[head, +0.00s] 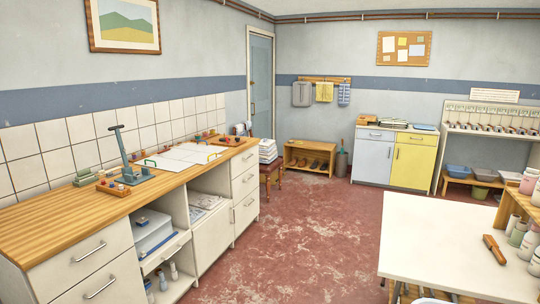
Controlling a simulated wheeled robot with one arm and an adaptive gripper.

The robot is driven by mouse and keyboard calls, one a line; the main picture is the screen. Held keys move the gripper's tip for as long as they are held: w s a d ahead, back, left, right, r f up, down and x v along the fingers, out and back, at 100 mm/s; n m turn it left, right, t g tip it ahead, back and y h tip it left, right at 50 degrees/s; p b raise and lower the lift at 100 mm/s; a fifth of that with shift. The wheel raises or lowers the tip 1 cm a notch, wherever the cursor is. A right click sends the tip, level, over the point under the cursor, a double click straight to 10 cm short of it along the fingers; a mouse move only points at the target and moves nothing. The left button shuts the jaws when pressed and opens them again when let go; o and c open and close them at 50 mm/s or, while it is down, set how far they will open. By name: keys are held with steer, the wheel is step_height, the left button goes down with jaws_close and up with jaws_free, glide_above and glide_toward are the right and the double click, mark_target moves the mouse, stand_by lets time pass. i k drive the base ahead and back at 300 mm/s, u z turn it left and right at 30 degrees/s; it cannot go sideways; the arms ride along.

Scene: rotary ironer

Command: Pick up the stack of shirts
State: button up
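A white stack with several layers (268,150) sits on a small dark red-brown stool (271,174), just past the far end of the long counter. It may be the stack of shirts, but at this distance I cannot tell cloth from paper. The counter's end hides part of the stool. My gripper is not in view.
The long wooden counter (45,225) runs along the left wall. A low shoe rack (309,157), blue and yellow cabinets (393,155) and a white table (440,232) stand further right. The red floor (300,235) between counter and table is clear.

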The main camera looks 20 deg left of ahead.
mark_target(268, 151)
steer(key=u, duration=1.5)
steer(key=i, duration=2.85)
steer(key=z, duration=1.3)
steer(key=i, duration=5.45)
